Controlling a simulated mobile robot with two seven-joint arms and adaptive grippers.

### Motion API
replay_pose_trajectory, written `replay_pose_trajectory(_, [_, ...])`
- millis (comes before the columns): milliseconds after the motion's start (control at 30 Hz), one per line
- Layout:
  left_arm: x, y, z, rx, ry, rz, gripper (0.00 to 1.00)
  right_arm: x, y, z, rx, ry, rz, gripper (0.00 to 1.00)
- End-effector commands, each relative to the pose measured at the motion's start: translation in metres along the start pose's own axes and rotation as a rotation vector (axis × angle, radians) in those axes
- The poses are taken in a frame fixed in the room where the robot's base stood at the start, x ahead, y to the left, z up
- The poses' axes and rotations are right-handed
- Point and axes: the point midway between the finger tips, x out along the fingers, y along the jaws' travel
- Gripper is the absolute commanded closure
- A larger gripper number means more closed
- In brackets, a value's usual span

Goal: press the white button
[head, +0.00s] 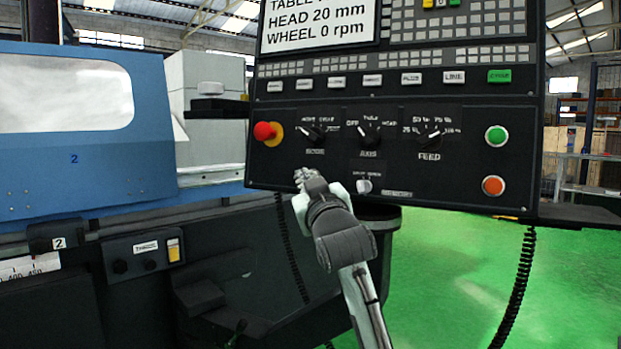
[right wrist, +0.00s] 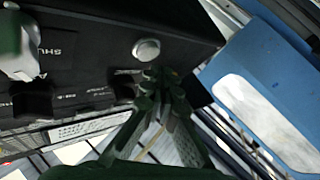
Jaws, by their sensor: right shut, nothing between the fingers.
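The round white button (right wrist: 146,49) shows in the right wrist view on the dark control panel. My right gripper (head: 303,174) is shut and empty at the panel's lower left part, and also shows in the right wrist view (right wrist: 160,77). There its fingertips lie just below the white button in the picture. A small gap seems to show, but I cannot tell whether they touch the panel. My left gripper is not in view.
A white knob (head: 363,186) sits right of my gripper on the control panel (head: 270,180). A red emergency knob (head: 265,131) juts out above it. Green (head: 496,136) and orange (head: 493,186) buttons are at the right. The blue machine cover (head: 150,180) stands left.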

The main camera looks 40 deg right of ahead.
Motion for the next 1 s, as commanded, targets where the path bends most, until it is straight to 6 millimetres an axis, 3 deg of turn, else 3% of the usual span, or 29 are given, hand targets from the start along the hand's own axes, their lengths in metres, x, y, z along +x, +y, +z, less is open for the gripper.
replay_pose_trajectory(1000, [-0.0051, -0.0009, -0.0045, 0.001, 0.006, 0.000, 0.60, 0.0062, 0.0045, 0.0045, 0.000, 0.000, 0.000, 1.00])
